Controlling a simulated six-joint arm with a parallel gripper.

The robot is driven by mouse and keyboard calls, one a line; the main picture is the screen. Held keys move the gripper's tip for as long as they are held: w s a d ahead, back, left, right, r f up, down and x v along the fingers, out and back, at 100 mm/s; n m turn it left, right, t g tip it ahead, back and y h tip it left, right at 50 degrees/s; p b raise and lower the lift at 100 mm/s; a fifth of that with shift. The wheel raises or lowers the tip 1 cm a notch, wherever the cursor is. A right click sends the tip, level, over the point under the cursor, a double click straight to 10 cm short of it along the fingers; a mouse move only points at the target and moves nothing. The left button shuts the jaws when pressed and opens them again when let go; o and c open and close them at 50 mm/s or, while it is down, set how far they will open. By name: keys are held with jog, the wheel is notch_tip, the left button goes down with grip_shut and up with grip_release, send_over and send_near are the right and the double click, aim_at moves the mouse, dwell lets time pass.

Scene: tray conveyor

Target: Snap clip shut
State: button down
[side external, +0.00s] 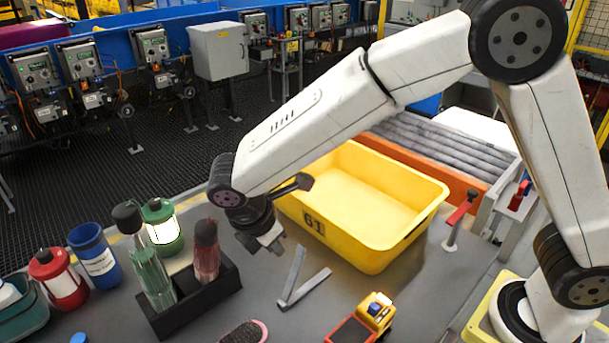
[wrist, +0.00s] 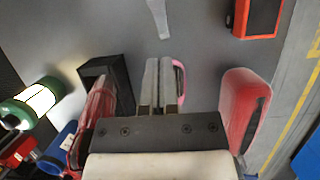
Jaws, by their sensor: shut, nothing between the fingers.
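The clip (side external: 302,287) is a pair of flat light-grey strips joined at one end. It lies on the grey table in an open V, its joined end toward the camera and its arms spread away. Part of one grey strip of the clip (wrist: 160,18) shows at the top edge of the wrist view; the rest is out of that view. My gripper (side external: 272,243) is above the table, left of the clip and apart from it. Its fingers (wrist: 158,66) are together and hold nothing.
A black rack (side external: 190,300) with bottles stands left of my gripper. A yellow bin (side external: 405,245) is behind the clip. A yellow and red toy-like vehicle (side external: 362,318) sits to the right front. A dark pink-edged object (side external: 245,332) lies in front.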

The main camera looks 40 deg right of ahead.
aim_at(302, 245)
jog(key=shift+d+f, duration=0.75)
jog(key=shift+d, duration=0.3)
jog(key=shift+d+f, duration=0.75)
jog(key=shift+d, duration=0.25)
jog(key=shift+d, duration=0.15)
jog(key=shift+d+f+y, duration=0.25)
jog(key=shift+d+y, duration=0.55)
jog(key=shift+d, duration=0.2)
jog(key=d+f, duration=0.8)
jog(key=d, duration=0.1)
jog(key=shift+d+f, duration=0.1)
jog(key=shift+f, duration=0.25)
jog(key=shift+r, duration=0.1)
jog(key=shift+a, duration=0.2)
jog(key=shift+a+r, duration=0.2)
jog(key=shift+a, duration=0.4)
